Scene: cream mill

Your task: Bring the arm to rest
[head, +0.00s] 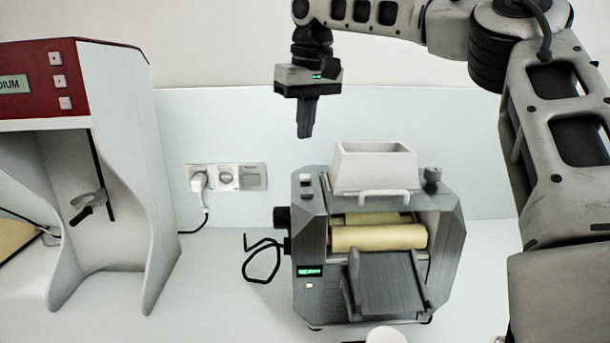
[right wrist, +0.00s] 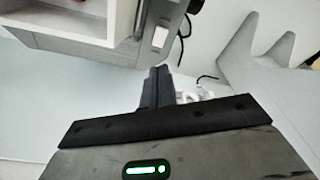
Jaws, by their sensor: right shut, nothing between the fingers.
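My right gripper (head: 304,131) hangs pointing down, above and to the left of the grey mill (head: 312,235), apart from it. Its fingers are together with nothing between them. In the right wrist view the shut fingers (right wrist: 159,70) show over the counter, with part of the mill at the upper left. My right arm comes in from the upper right of the head view. My left gripper does not show in either view.
The mill carries a white hopper (head: 374,170), cream rollers (head: 378,237) and a sloping grey chute (head: 388,285). A red and white machine (head: 108,75) stands at the left. Wall sockets (head: 243,177) with a plugged cable are behind.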

